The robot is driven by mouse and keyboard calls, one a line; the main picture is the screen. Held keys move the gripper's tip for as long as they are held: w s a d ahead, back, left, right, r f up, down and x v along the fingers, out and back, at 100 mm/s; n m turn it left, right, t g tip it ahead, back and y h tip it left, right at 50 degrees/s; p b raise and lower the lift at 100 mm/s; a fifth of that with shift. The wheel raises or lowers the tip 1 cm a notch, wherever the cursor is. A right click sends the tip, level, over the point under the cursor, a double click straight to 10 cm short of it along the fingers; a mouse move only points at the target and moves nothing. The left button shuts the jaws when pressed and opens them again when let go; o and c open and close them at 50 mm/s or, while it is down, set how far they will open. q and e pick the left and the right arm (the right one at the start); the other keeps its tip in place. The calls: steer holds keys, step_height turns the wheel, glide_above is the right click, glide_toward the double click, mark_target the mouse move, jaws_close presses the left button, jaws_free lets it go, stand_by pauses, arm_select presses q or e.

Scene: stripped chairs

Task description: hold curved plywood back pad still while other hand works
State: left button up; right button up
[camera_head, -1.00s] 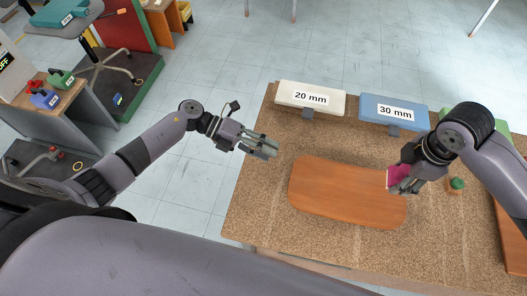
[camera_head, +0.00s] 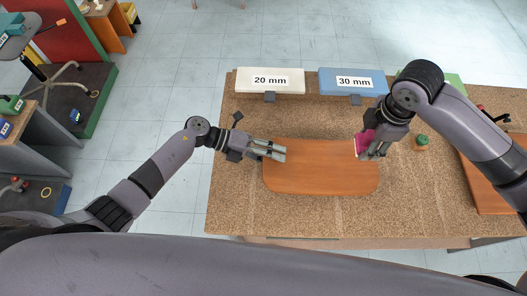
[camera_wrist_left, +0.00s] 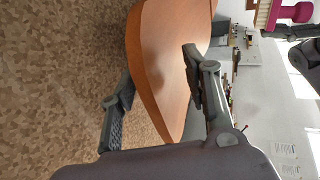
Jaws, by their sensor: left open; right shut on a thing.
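The curved plywood back pad (camera_head: 320,180) lies on the cork-like bench top, orange-brown with rounded ends. My left gripper (camera_head: 282,152) is open at the pad's far left corner. In the left wrist view, the pad's edge (camera_wrist_left: 152,65) runs between the two spread fingers (camera_wrist_left: 155,95), one on each side; I see no clear grip. Whether the block touches the pad cannot be told.
A white "20 mm" block (camera_head: 270,81) and a blue "30 mm" block (camera_head: 352,81) stand along the bench's far edge. A small green-topped jar (camera_head: 422,142) stands right of my right gripper. Another orange-brown panel (camera_head: 490,185) lies at the right. The bench front is clear.

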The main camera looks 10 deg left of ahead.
arm_select(q)
jaws_close()
stand_by(0.6)
steer(key=shift+s+a+f, duration=0.1)
steer(key=shift+a+f, duration=0.05)
steer(key=shift+f, duration=0.05)
stand_by(1.0)
